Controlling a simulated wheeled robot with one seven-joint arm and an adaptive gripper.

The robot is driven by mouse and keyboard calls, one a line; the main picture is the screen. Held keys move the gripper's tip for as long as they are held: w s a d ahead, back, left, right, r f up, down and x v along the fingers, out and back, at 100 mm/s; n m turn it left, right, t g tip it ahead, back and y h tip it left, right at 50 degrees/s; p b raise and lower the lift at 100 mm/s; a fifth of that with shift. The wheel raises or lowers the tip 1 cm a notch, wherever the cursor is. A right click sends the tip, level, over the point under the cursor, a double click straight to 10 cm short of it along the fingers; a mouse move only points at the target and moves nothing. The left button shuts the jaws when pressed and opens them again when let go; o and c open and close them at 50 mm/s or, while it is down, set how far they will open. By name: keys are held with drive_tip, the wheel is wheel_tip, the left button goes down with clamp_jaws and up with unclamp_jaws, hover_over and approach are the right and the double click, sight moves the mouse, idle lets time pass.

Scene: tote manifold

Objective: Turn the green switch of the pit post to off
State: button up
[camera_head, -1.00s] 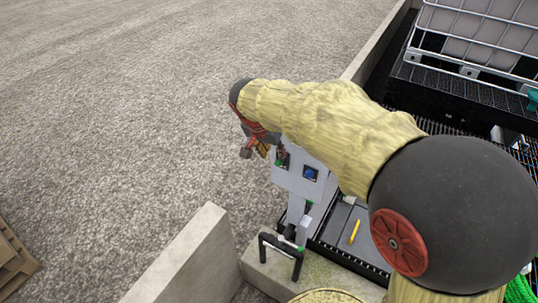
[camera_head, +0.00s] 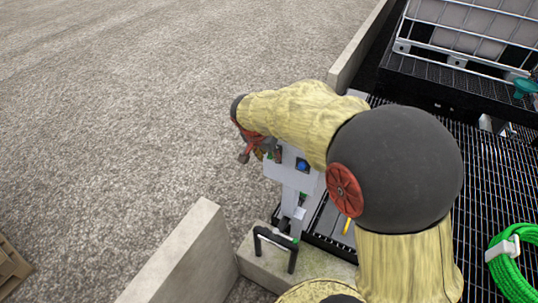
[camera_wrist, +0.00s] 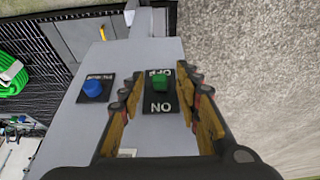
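The pit post (camera_head: 291,184) has a pale grey panel, seen from above in the head view. In the wrist view the panel (camera_wrist: 143,62) fills the middle. My gripper (camera_wrist: 161,76) is open, one finger either side of the plate, with visible gaps to the green knob. In the head view my gripper (camera_head: 254,149) is at the panel's left side, partly hidden by my arm. I cannot tell whether the fingers touch the panel.
A blue switch (camera_wrist: 93,88) on its own black plate is left of my left finger; it also shows in the head view (camera_head: 302,165). A black pipe loop (camera_head: 275,242) stands below the post. Green hose (camera_head: 512,263) hangs at right. Open gravel lies left.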

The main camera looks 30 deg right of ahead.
drive_tip(key=shift+c, duration=0.4)
drive_tip(key=c, duration=0.7)
clamp_jaws()
drive_tip(key=shift+a+f+b, duration=0.1)
drive_tip(key=shift+f+b, duration=0.15)
drive_tip(key=shift+b, duration=0.75)
drive_tip(key=h+b, duration=0.1)
drive_tip(key=b, duration=0.3)
drive_tip(key=shift+a+f+t, duration=0.1)
drive_tip(key=shift+f+t, duration=0.2)
drive_tip(key=shift+f, duration=0.05)
drive_tip(key=shift+s+a+f+t+h+b, duration=0.1)
drive_tip(key=shift+f+t+h+b, duration=0.6)
drive_tip(key=shift+b, duration=3.4)
drive_tip(key=shift+s+a+f+t+h+b, duration=0.15)
drive_tip(key=shift+t+h+b, duration=1.05)
drive_tip(key=shift+b, duration=2.85)
drive_tip(key=shift+s+a+f+t+h+b, duration=0.1)
drive_tip(key=shift+f+t+h+b, duration=0.35)
drive_tip(key=shift+h+b, duration=2.3)
drive_tip(key=shift+d+f+y+b, duration=0.1)
drive_tip(key=shift+y+b, duration=0.85)
drive_tip(key=shift+b, duration=0.5)
